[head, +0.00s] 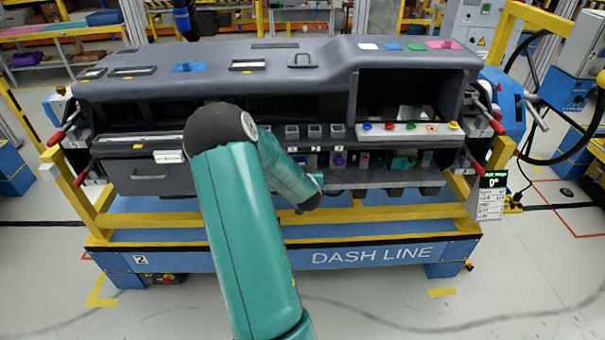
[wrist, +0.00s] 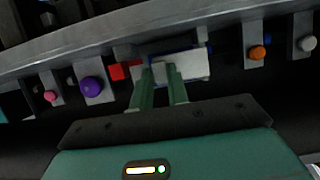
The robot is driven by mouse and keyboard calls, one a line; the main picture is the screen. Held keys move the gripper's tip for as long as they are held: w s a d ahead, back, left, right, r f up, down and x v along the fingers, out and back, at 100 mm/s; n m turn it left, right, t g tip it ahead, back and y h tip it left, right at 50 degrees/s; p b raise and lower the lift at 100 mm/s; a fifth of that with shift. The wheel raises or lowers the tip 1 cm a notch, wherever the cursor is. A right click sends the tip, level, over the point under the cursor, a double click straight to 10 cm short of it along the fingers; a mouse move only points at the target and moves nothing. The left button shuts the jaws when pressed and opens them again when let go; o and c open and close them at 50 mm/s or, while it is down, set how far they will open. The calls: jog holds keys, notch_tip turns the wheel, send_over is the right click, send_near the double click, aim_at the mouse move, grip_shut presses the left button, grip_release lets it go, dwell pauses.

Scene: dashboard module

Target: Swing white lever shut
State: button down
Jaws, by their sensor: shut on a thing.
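The white lever (wrist: 195,65) shows in the wrist view as a pale, blocky bar at the middle of the row of controls, under the grey panel edge. My gripper (wrist: 163,72) has its two green fingers close together, shut on the left part of the lever. The fingertips overlap the lever and hide part of it. I cannot make out the lever there; my arm covers part of that area.
In the wrist view a red block (wrist: 121,70), a purple knob (wrist: 92,87) and a pink knob (wrist: 50,96) are left of the lever. An orange knob (wrist: 257,53) and a white knob (wrist: 307,43) are on the right. A yellow rail (head: 370,213) runs below the dashboard (head: 230,55).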

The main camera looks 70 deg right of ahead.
jog(key=c, duration=1.4)
grip_release()
jog(key=shift+d, duration=0.1)
jog(key=shift+o, duration=0.2)
jog(key=v, duration=1.4)
jog(key=shift+f, duration=0.1)
jog(key=shift+w, duration=0.1)
